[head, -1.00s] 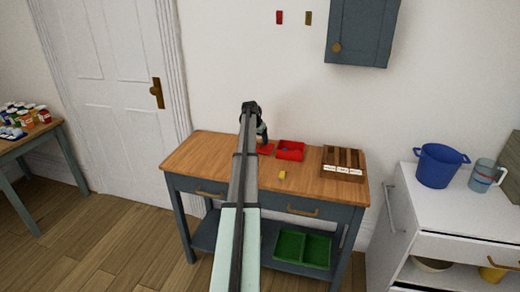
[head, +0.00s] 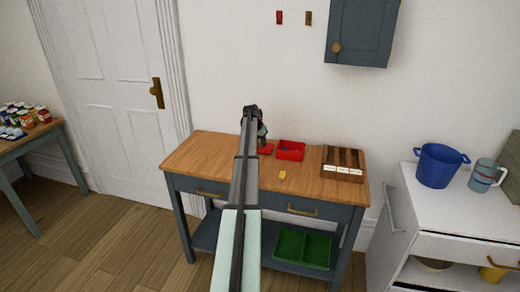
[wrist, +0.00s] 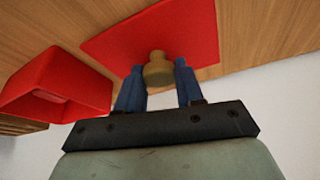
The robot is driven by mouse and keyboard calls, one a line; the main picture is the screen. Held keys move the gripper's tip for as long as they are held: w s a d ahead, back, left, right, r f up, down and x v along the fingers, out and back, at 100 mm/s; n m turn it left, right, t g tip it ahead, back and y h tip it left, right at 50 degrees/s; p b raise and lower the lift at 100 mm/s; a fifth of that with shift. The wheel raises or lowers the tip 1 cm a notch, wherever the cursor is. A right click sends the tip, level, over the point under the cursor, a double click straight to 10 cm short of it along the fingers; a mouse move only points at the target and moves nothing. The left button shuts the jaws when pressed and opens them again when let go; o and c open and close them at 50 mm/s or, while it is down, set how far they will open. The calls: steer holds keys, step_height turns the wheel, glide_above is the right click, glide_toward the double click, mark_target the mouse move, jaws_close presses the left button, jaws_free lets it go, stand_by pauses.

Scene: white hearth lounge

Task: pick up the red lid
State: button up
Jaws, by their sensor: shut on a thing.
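The red lid (wrist: 185,28) is a flat red plate with a brass knob (wrist: 157,70). In the wrist view, the two blue fingers of my gripper (wrist: 159,68) are shut on the knob, one on each side. In the head view, the lid (head: 266,149) shows only in part beside my gripper (head: 263,131), at the back of the wooden table. My arm hides the rest. I cannot tell whether the lid touches the tabletop.
An open red box (head: 291,151) is just right of the lid; it also shows in the wrist view (wrist: 60,85). A yellow block (head: 282,175) lies in front. A wooden compartment tray (head: 343,175) stands at the right. The tabletop's left part (head: 198,155) is clear.

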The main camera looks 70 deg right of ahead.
steer(key=shift+c, duration=0.2)
steer(key=r, duration=0.9)
steer(key=shift+s+d+r, duration=0.1)
steer(key=shift+s+r, duration=0.2)
steer(key=shift+s, duration=0.05)
steer(key=s+a+r, duration=0.1)
steer(key=s+r, duration=0.1)
steer(key=s, duration=1.3)
steer(key=shift+s+a, duration=0.15)
steer(key=shift+a, duration=0.15)
steer(key=shift+f, duration=0.15)
steer(key=shift+f, duration=2.7)
steer(key=shift+f, duration=0.5)
